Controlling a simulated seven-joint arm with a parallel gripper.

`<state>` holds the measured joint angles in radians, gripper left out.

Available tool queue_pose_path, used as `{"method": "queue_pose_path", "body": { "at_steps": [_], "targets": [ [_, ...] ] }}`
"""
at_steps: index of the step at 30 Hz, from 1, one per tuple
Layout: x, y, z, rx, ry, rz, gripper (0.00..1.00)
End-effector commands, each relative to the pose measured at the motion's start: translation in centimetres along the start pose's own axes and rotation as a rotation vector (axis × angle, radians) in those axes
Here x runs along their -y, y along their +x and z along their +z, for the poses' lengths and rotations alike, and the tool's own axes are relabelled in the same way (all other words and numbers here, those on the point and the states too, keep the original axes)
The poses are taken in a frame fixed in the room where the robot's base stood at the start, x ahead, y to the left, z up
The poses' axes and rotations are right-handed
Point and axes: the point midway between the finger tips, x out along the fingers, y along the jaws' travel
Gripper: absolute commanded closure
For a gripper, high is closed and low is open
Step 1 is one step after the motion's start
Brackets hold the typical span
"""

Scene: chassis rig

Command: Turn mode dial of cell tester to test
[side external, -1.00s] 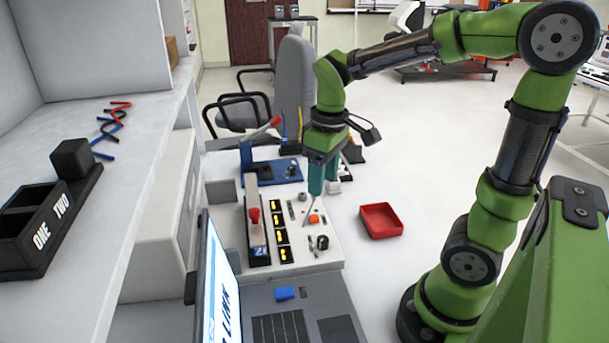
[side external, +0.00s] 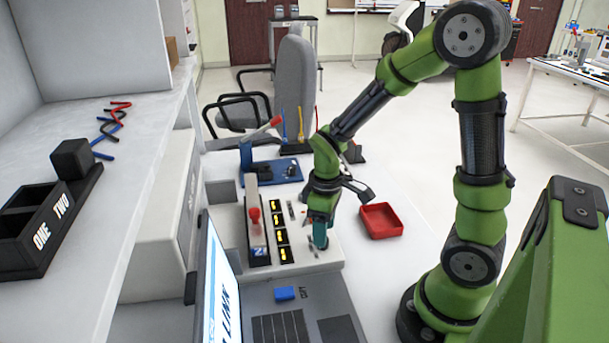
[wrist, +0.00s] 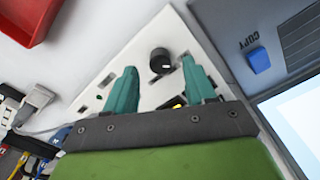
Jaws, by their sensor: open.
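The cell tester appears to be the white panel (side external: 328,262) on the bench, which also shows in the wrist view (wrist: 165,27). A round black dial with a light mark (wrist: 160,60) stands on it, apparently the mode dial. My gripper (side external: 320,243) is low over the panel, pointing down. In the wrist view its two teal fingers (wrist: 158,66) are apart, with the dial showing between their tips. I see no clear contact with the dial. In the side view the gripper hides the dial. The dial's setting labels are not readable.
A red tray (side external: 381,234) lies right of the panel. A laptop (side external: 262,304) with a blue block (side external: 285,293) is in front. A blue fixture (side external: 270,173) stands behind.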

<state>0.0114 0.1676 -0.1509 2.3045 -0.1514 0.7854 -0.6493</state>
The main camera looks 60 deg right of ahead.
Motion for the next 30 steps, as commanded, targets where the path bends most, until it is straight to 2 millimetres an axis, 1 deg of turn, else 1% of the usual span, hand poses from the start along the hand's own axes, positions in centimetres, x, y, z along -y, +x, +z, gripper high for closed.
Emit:
{"method": "queue_pose_path", "body": {
  "at_steps": [1,3,6,10,16,17,27,30],
  "targets": [
    [0.0,0.8,0.1,0.005,0.001,-0.003,0.45],
    [0.0,1.6,0.1,0.004,0.0,-0.002,0.45],
    [0.0,2.3,0.0,0.001,0.0,-0.001,0.45],
    [0.0,2.7,0.0,0.0,0.0,0.0,0.45],
    [0.0,2.7,0.0,-0.001,0.0,0.0,0.45],
    [0.0,2.7,0.0,-0.001,0.0,0.0,0.47],
    [0.0,2.6,0.0,-0.001,0.0,0.0,0.99],
    [0.0,2.6,0.0,-0.001,0.001,0.0,1.0]
  ]
}}
